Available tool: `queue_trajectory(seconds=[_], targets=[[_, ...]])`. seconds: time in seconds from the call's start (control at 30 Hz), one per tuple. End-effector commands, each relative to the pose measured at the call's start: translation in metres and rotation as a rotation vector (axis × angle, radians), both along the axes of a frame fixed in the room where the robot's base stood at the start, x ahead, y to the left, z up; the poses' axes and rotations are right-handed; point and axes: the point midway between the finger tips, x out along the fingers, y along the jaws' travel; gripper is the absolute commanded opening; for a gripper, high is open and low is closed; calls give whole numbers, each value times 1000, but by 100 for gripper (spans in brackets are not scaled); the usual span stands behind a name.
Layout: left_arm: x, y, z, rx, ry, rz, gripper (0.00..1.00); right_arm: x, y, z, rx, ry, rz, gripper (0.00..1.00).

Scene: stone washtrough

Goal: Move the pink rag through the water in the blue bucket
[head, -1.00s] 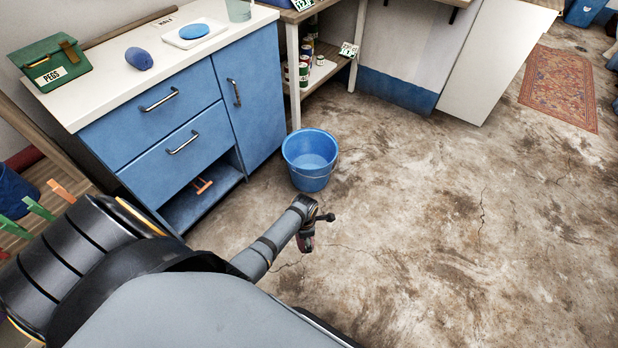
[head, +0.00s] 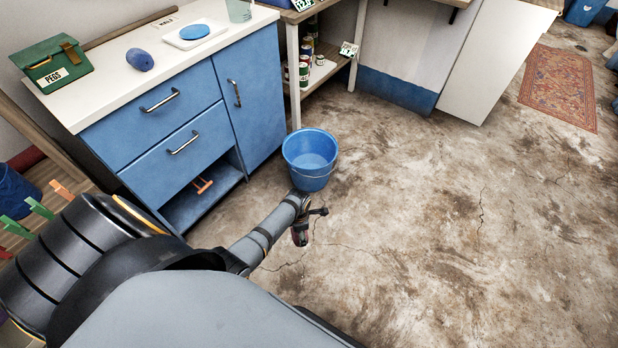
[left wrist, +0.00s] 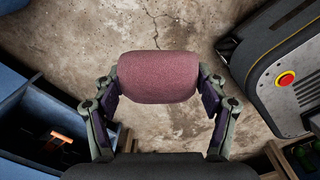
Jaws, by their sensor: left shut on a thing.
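The blue bucket (head: 310,160) stands upright on the floor beside the blue cabinet, with a wire handle and pale water inside. My left gripper (head: 302,234) is just in front of the bucket, on the near side and outside it. In the left wrist view the left gripper (left wrist: 158,100) is shut on the pink rag (left wrist: 158,77), a rolled bundle held between its two fingers above the floor. In the head view the rag is mostly hidden by the gripper. The bucket does not show in the left wrist view. My right gripper is in neither view.
The blue cabinet (head: 165,135) with a white top stands left of the bucket, with an orange-handled thing (head: 203,186) in its low open shelf. A shelf with cans (head: 305,72) stands behind. The stained concrete floor (head: 430,220) to the right is clear.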

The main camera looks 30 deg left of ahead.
Motion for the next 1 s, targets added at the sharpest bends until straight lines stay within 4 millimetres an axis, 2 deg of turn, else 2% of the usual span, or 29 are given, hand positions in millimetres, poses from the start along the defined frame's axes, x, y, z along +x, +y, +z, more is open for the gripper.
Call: queue_trajectory(seconds=[0.3, 0.5, 0.7, 1.0], targets=[[0, -1, 1, -2, 1, 0, 46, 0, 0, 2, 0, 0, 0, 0], [-9, -30, 4, -5, 1, 0, 46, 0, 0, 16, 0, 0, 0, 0], [-16, -54, 2, -3, 1, 0, 46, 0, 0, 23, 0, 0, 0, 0], [-17, -56, 0, -1, 0, 0, 46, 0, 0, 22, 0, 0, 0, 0]])
